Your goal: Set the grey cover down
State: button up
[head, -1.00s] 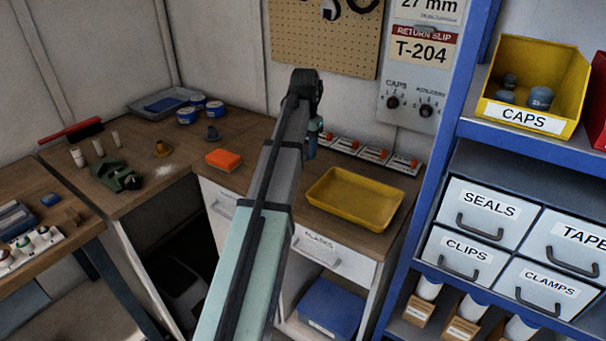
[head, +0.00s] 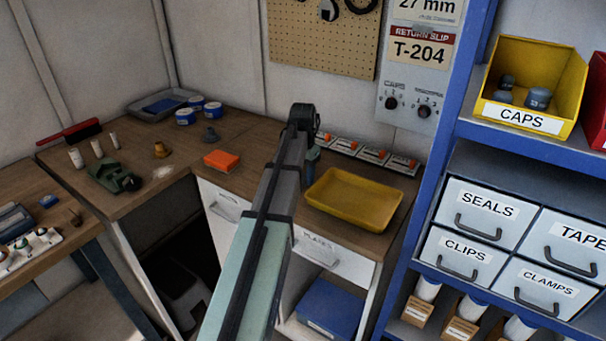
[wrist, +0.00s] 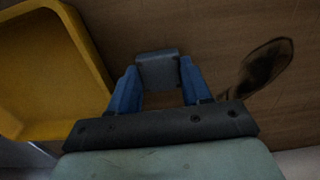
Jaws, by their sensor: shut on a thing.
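My gripper (wrist: 158,76) shows in the wrist view with its two blue fingers closed on the grey cover (wrist: 157,66), a small grey block-like piece between the fingertips. The brown bench top (wrist: 210,28) lies below it; whether the cover touches the wood I cannot tell. In the head view my own arm hides the fingers and the cover; only a bit of my greenish wrist shows beside the yellow tray.
The yellow tray (head: 352,200) is just beside my gripper, on the left in the wrist view (wrist: 88,50). An orange block (head: 222,160) lies left of my arm. Several small orange-and-white units (head: 374,153) line the wall. A blue shelf post (head: 432,150) stands at the right.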

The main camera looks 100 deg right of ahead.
aim_at(303, 177)
jog(key=o, duration=1.2)
jog(key=shift+f, duration=0.1)
notch_tip(303, 177, up, 12)
jog(key=shift+o, duration=0.4)
